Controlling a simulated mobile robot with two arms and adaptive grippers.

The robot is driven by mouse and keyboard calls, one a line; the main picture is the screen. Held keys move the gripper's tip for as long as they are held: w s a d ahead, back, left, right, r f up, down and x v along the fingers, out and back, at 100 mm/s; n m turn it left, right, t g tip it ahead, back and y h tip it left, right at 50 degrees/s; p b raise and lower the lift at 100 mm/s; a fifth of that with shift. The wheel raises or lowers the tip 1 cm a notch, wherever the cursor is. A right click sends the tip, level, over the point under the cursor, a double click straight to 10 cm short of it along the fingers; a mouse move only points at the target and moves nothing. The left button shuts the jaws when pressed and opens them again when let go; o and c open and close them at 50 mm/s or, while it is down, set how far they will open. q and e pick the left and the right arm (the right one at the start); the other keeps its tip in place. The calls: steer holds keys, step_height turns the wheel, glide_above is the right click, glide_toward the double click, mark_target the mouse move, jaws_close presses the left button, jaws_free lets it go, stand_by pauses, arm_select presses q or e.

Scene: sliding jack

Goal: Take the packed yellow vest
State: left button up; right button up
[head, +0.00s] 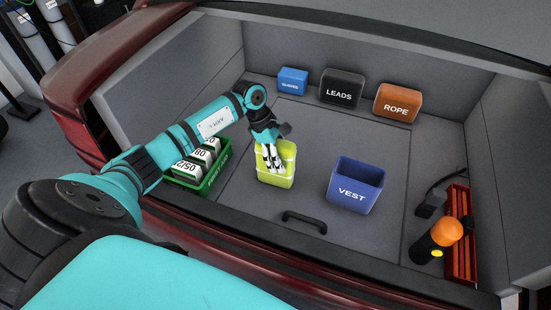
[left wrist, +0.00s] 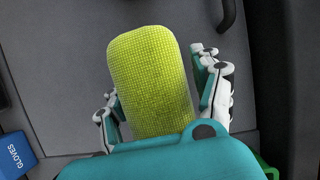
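The packed yellow vest (head: 273,177) is a bright yellow-green block with rounded corners, on the grey boot floor left of the blue VEST bin (head: 354,187). It fills the middle of the left wrist view (left wrist: 150,75), where its mesh-like surface shows. My left gripper (head: 272,160) points down at the vest from above, its fingers over the upper part. In the left wrist view its fingers (left wrist: 160,100) stand on both sides of the vest; a narrow gap shows at the right finger, so it looks open around it. The blue VEST bin looks empty. My right gripper is out of view.
A green crate (head: 205,186) with numbered white packs stands at the left. Blue GLOVES (head: 292,81), black LEADS (head: 342,89) and orange ROPE (head: 397,103) packs line the back. An orange-topped torch (head: 436,241) and red tray (head: 461,235) are right. A floor handle (head: 304,220) lies in front.

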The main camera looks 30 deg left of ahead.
arm_select(q)
steer(key=c, duration=0.9)
steer(key=shift+c, duration=0.3)
